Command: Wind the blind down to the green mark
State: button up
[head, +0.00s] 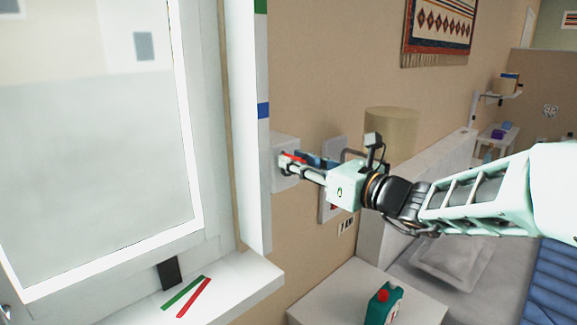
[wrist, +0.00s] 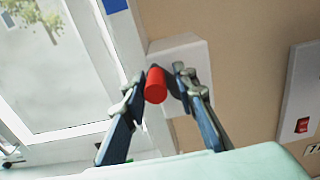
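A white box (head: 285,170) on the wall right of the window carries a red crank knob (head: 293,157); the knob also shows in the wrist view (wrist: 155,86). My gripper (head: 290,164) is at the box, its fingers on either side of the knob. In the wrist view the fingers (wrist: 158,80) look open, with a small gap at the right of the knob. The green mark (head: 260,5) is at the top of the white strip beside the window, above a blue mark (head: 263,110). I cannot make out the blind's lower edge.
A green and a red strip (head: 194,297) lie on the window sill (head: 235,290). A wall panel (wrist: 305,95) with a red switch is right of the box. A lampshade (head: 391,128) is behind the gripper.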

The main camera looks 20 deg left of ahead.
jog(key=shift+w+d+r, duration=0.25)
jog(key=shift+w+r, duration=0.05)
jog(key=shift+w, duration=0.1)
jog(key=shift+c, duration=0.3)
jog(key=shift+w, duration=0.1)
jog(key=shift+c, duration=0.7)
jog(key=shift+w+d+r+p, duration=0.1)
jog(key=shift+w+r+p, duration=0.1)
jog(key=shift+w+p, duration=0.25)
jog(key=shift+w+d, duration=0.15)
jog(key=shift+w, duration=0.3)
